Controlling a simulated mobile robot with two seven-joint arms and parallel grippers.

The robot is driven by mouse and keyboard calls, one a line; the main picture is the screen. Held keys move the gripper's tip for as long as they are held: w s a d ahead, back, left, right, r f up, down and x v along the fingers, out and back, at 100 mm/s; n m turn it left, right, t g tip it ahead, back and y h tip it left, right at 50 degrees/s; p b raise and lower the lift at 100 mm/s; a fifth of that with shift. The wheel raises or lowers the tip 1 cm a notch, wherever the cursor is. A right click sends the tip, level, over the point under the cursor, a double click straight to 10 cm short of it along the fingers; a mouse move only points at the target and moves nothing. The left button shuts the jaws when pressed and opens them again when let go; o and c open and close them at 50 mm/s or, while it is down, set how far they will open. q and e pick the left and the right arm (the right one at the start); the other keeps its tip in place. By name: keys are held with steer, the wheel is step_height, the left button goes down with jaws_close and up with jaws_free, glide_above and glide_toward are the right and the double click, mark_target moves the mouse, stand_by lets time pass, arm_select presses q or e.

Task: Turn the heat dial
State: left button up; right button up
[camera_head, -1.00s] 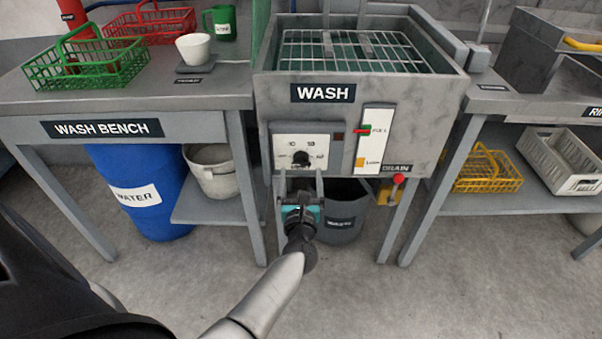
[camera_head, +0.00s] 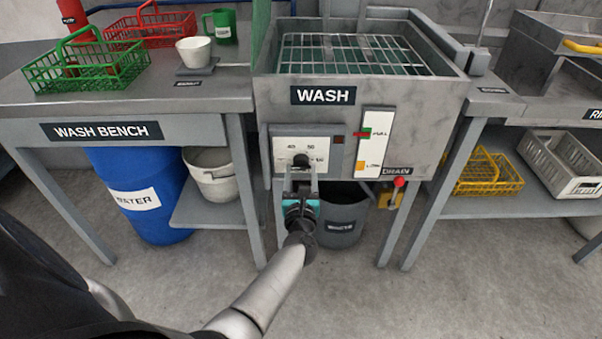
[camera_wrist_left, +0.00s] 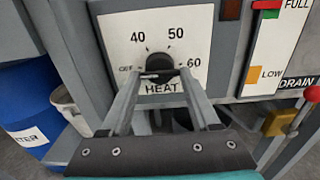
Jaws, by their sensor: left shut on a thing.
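The heat dial is a black knob (camera_head: 301,161) on a white plate (camera_head: 320,145) on the front of the grey wash tank. In the left wrist view the knob (camera_wrist_left: 159,65) sits among the marks OFF, 40, 50 and 60, above the word HEAT. Which mark it points at is hard to tell. My left gripper (camera_head: 301,174) reaches up to the dial from below and front. In the left wrist view its two fingers (camera_wrist_left: 160,76) converge at the knob's lower part and are shut on it. My right gripper is not in view.
A level gauge (camera_head: 374,142) is right of the dial plate, with a red-knobbed drain valve (camera_head: 399,182) below it. A waste bucket (camera_head: 342,215) stands under the tank. The wash bench (camera_head: 120,128) is at left, with a blue water barrel (camera_head: 143,195) beneath.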

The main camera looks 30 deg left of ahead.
arm_select(q)
steer(key=c, duration=0.6)
steer(key=shift+o, duration=0.2)
